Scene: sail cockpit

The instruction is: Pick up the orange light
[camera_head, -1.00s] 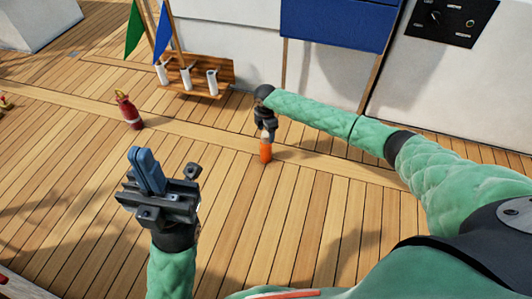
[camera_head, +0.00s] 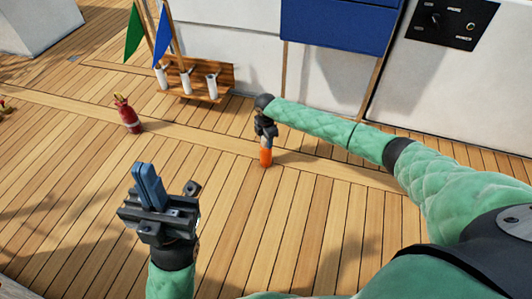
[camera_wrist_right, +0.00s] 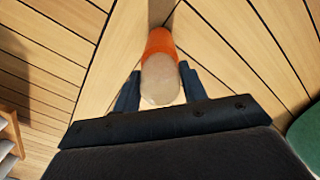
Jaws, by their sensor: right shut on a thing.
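The orange light (camera_head: 265,158) is a small upright cylinder with an orange body, below my right gripper in the head view. In the right wrist view the orange light (camera_wrist_right: 160,66) shows its pale domed top between the two fingers, with the orange body beyond. My right gripper (camera_head: 265,143) is shut on it, and the same gripper (camera_wrist_right: 160,88) shows a finger on each side of the light. Whether its base touches the deck is hard to tell. My left gripper (camera_head: 148,186) is raised at the lower left, empty, its blue fingers close together.
A wooden rack (camera_head: 205,82) with white holders and green and blue flags stands against the white wall. A blue panel (camera_head: 337,22) hangs on the wall. The planked deck (camera_head: 285,215) between the arms is clear.

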